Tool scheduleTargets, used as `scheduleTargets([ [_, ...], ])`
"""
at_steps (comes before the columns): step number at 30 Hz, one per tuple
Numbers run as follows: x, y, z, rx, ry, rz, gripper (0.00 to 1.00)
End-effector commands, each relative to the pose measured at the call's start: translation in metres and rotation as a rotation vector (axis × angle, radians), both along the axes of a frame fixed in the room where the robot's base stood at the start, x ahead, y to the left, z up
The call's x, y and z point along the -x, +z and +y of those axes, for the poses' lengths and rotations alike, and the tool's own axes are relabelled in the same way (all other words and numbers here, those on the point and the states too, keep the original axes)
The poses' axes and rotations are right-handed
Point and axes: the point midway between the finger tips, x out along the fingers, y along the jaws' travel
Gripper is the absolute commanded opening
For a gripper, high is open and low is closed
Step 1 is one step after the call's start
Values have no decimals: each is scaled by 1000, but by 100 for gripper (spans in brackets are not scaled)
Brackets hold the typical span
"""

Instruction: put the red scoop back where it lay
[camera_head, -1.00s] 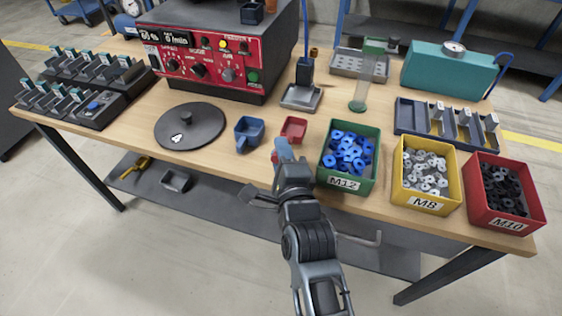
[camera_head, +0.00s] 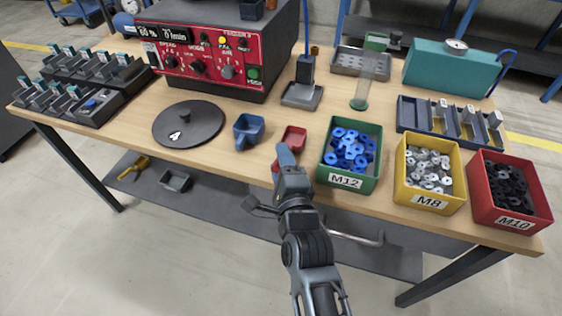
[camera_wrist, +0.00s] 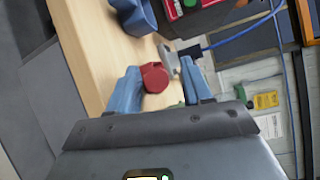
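The red scoop (camera_head: 293,138) is at the front of the wooden table, between the blue scoop (camera_head: 247,130) and the green M12 bin (camera_head: 349,183). Its bowl points away from me. My gripper (camera_head: 286,156) is at the handle, near the table's front edge. In the wrist view the red scoop (camera_wrist: 155,77) sits between the two blue fingers of my gripper (camera_wrist: 161,75), and I take them as shut on it. My gripper partly hides the handle. I cannot tell whether the scoop touches the table.
The yellow M8 bin (camera_head: 429,202) and red M10 bin (camera_head: 508,217) stand right of the M12 bin. A dark round lid (camera_head: 189,125) lies left of the blue scoop. The red-fronted feeder box (camera_head: 205,62) stands behind.

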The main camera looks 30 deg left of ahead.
Motion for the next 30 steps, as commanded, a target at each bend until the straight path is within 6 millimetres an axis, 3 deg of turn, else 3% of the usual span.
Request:
scheduleTargets([
  [11,4,3,-4,1,0,1,51],
  [24,61,8,-60,2,-1,2,51],
  [30,80,11,-77,0,0,0,51],
])
